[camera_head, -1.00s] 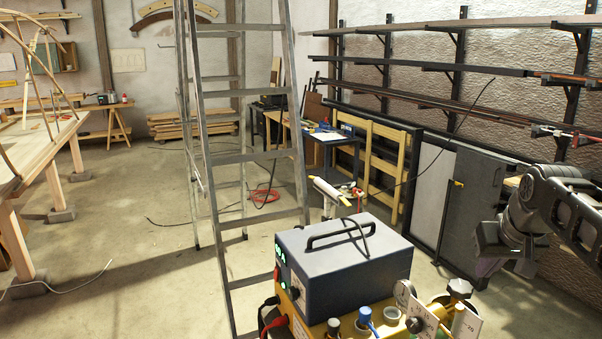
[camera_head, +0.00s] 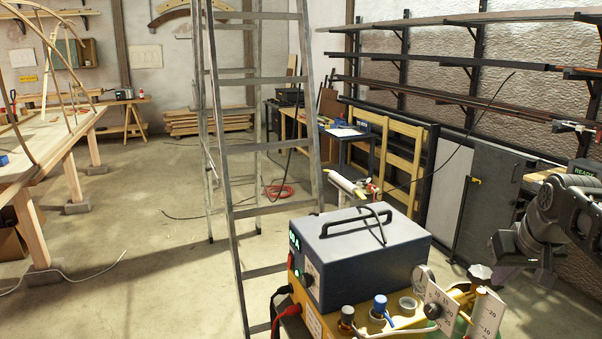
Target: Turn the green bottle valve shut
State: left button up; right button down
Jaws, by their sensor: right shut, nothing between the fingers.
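Part of a green bottle (camera_head: 463,325) shows at the bottom right, mostly hidden behind gauge plates and cut off by the lower edge. My left gripper is not in view.
A dark blue machine (camera_head: 360,250) with a handle sits on a yellow unit (camera_head: 325,322) left of the bottle. White scale plates (camera_head: 488,318) and a round gauge (camera_head: 424,278) crowd the knob. A ladder (camera_head: 240,180) stands behind; a grey cabinet (camera_head: 490,205) is beyond my gripper.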

aim_at(489, 282)
jog(key=shift+f, duration=0.7)
jog(key=shift+w, duration=0.1)
jog(key=shift+a+r, duration=0.1)
jog(key=shift+a, duration=0.1)
dwell(0.4)
jog(key=shift+w+a, duration=0.2)
jog(key=shift+a, duration=0.8)
jog(key=shift+s+b, duration=0.15)
jog(key=shift+b, duration=0.2)
jog(key=shift+s+a, duration=0.15)
jog(key=shift+s, duration=0.1)
